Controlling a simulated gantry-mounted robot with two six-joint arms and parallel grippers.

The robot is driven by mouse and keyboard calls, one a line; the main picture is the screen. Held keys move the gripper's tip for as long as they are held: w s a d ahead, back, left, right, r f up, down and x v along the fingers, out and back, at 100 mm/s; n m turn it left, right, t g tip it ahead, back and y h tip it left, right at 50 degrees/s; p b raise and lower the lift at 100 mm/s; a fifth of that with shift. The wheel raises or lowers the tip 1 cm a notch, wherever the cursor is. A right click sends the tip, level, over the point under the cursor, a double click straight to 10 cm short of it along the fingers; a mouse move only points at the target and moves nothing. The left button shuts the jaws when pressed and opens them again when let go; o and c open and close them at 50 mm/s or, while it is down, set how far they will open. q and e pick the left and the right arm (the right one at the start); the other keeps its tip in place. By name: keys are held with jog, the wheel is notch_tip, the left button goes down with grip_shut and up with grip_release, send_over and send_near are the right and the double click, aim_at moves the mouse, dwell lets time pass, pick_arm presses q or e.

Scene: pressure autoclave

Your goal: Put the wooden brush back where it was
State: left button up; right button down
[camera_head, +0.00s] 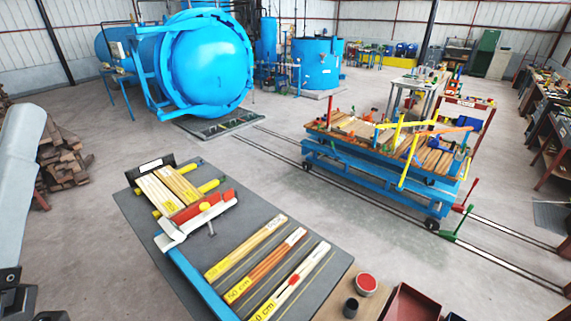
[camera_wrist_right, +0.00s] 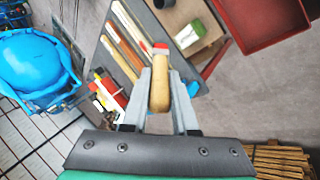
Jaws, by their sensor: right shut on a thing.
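The wooden brush (camera_wrist_right: 160,88) shows in the right wrist view as a rounded, light-wood handle. My right gripper (camera_wrist_right: 161,75) is shut on it, one grey finger on each side. A red and white patch shows at the brush's far end; I cannot tell whether it is the brush's head or something behind it. My right gripper and the brush are not in the head view. Of my left arm, only grey and dark links show at the left edge of the head view; its fingers are out of sight.
A grey table (camera_head: 143,212) bears labelled wooden strips (camera_head: 267,265). At its near right end are a red-topped tin (camera_head: 366,284), a dark cup (camera_head: 350,308) and a dark red tray (camera_head: 411,304). A loaded blue trolley (camera_head: 370,170) stands on rails behind.

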dwell(0.4)
pick_arm(q)
jog(key=r, duration=0.1)
jog(key=s+r+t, duration=0.1)
jog(key=shift+a+r+h, duration=0.3)
jog(key=shift+a+r, duration=0.05)
pick_arm(e)
jog(key=shift+a, duration=0.15)
pick_arm(q)
jog(key=shift+o, duration=0.2)
jog(key=shift+f, duration=0.1)
jog(key=shift+o, duration=0.8)
pick_arm(e)
jog(key=s+a+n+g+y, duration=0.1)
jog(key=s+a+n, duration=0.3)
jog(key=a, duration=0.5)
jog(key=s+a+n+g+y, duration=0.2)
jog(key=s+a+n+y, duration=0.1)
jog(key=a, duration=0.7)
jog(key=shift+s+f+n, duration=0.45)
jog(key=shift+s+n, duration=0.05)
